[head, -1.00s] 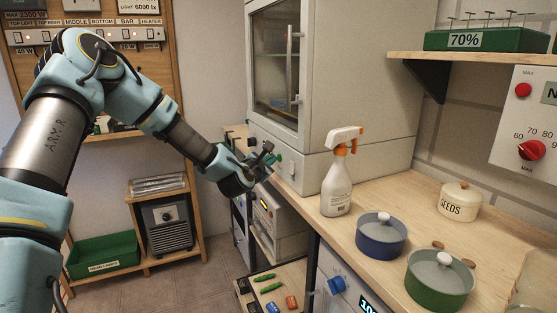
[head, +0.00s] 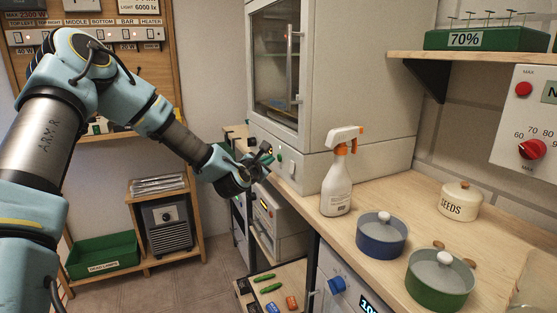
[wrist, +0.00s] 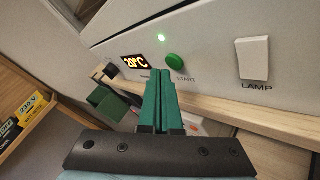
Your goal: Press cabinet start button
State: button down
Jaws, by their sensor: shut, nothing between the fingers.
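The cabinet (head: 300,168) stands on the bench, its front panel facing my gripper. In the wrist view, the panel (wrist: 208,50) carries a round green start button (wrist: 175,61) labelled START. A small green light (wrist: 161,37) glows above it. My gripper (wrist: 158,74) is shut and empty, its green fingers pointing at the panel. The fingertips appear just below and left of the button; I see no clear contact. In the head view my gripper (head: 265,158) is just in front of the panel's left part.
A display (wrist: 135,62) reads 20°C, left of the button. A white LAMP switch (wrist: 252,58) is to the right. A spray bottle (head: 336,185), blue pot (head: 381,240), green pot (head: 438,285) and seeds jar (head: 460,202) stand on the bench.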

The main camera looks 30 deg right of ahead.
jog(key=shift+a, duration=0.15)
jog(key=shift+w+a, duration=0.15)
jog(key=shift+a, duration=1.1)
jog(key=shift+w+a, duration=0.15)
jog(key=shift+a, duration=1.05)
